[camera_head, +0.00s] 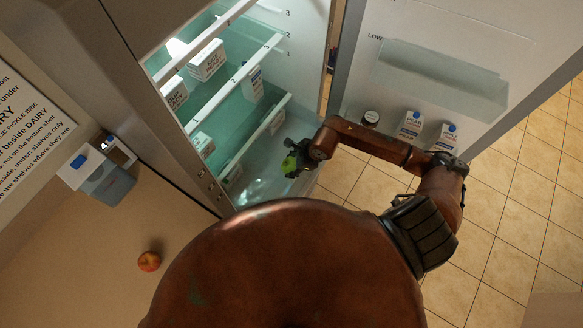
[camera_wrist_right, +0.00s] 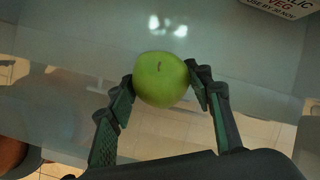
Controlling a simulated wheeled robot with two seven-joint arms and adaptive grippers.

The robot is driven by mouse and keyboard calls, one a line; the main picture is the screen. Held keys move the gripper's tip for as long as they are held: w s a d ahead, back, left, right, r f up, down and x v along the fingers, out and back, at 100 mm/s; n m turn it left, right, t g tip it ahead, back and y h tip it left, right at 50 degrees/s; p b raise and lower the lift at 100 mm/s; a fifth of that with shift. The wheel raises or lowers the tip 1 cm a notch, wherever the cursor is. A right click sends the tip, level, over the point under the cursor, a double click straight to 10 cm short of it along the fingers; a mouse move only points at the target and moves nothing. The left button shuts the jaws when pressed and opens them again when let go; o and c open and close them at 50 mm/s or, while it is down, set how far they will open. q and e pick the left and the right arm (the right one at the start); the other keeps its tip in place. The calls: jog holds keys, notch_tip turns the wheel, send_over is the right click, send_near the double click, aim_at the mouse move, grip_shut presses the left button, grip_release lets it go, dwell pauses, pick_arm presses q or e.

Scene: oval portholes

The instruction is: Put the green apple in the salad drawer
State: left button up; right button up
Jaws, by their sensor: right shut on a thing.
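My right gripper (camera_head: 293,162) is shut on the green apple (camera_wrist_right: 161,79), which sits between the two fingertips in the right wrist view. In the head view the apple (camera_head: 289,165) shows as a small green patch, partly hidden by the gripper. The gripper is at the lower front of the open fridge. A pale, see-through bin (camera_head: 262,188), which looks like the salad drawer, lies at the fridge's bottom. In the wrist view a glassy surface (camera_wrist_right: 85,70) lies behind the apple; I cannot tell whether they touch. My left gripper is not in view.
Labelled shelves (camera_head: 225,97) hold several white cartons. The open fridge door (camera_head: 430,40) bears a jar (camera_head: 371,117) and two blue-capped cartons (camera_head: 411,124). A red apple (camera_head: 149,261) lies on the counter (camera_head: 60,265) at left, near a grey container (camera_head: 108,184).

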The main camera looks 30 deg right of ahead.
jog(key=shift+s+f, duration=0.1)
jog(key=shift+f, duration=1.25)
jog(key=shift+f, duration=0.1)
jog(key=o, duration=1.2)
jog(key=shift+o, duration=0.2)
jog(key=v, duration=1.2)
jog(key=shift+b, duration=0.35)
